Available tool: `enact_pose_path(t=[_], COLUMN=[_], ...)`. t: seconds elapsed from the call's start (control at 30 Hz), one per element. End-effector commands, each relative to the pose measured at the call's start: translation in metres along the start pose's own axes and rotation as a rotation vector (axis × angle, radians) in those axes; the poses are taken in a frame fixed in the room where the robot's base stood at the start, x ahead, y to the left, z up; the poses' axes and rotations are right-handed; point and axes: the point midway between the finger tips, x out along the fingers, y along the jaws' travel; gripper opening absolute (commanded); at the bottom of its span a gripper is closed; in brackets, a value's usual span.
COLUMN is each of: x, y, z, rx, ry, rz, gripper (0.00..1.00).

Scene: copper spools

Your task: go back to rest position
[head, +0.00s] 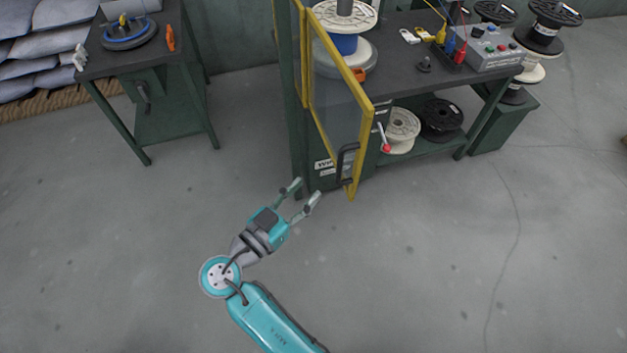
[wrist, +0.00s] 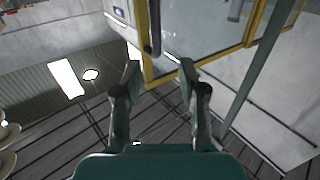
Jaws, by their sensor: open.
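My gripper (head: 304,191) is open and empty in the head view, held out over the floor near the lower corner of a yellow-framed door (head: 341,120). The door has a clear panel and a dark handle (head: 346,160). In the wrist view my gripper (wrist: 158,80) also shows open, its two fingers apart with nothing between them. The yellow door frame (wrist: 195,70) and its handle (wrist: 153,28) are beyond the fingertips there. Whether a finger touches the door cannot be told.
A dark workbench (head: 415,80) holds a control box (head: 487,47) and spools. A white spool (head: 402,131) and a black spool (head: 441,118) sit on its lower shelf. A small table (head: 105,62) stands at the left. The floor (head: 420,260) at front right is clear.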

Motion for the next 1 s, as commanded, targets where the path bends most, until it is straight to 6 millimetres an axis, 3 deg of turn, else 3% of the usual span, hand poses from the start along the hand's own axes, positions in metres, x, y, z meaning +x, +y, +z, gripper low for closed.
enact_pose_path(t=[0.7, 0.87, 1.0], x=[-0.003, 0.015, 0.037], y=[0.002, 0.019, 0.053], z=[0.003, 0.031, 0.078], rx=[-0.008, -0.092, -0.223], ry=[-0.003, -0.040, -0.111], rz=[-0.003, -0.053, -0.150], gripper=[0.41, 0.41, 0.41])
